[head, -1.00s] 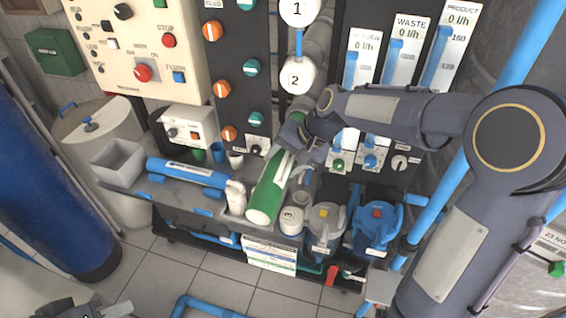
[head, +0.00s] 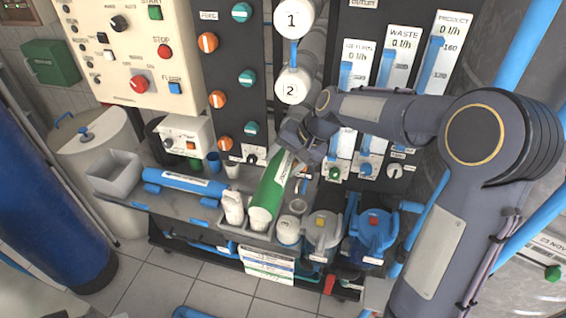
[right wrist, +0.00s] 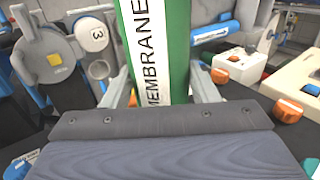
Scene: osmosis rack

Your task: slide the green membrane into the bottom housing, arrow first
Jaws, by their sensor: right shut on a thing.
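The green membrane (head: 270,190) is a long green cylinder with a white label. It is tilted, its lower end toward me over the front of the bench. My right gripper (head: 294,160) is shut on it near its upper end. In the right wrist view the membrane (right wrist: 178,45) stands between the two fingers (right wrist: 165,85), its label reading MEMBRANE. Housings 1 (head: 293,18) and 2 (head: 293,86) show white round ends, stacked at the back. The bottom housing's opening is not visible behind my right gripper and arm. The arrow cannot be made out. My left gripper is out of view.
A white cap marked 3 (head: 288,232) stands right of the membrane's lower end, a white bottle (head: 232,208) left of it. A grey jug (head: 324,232) and blue jug (head: 371,232) stand further right. A blue tube (head: 185,182) and grey bin (head: 115,172) are left.

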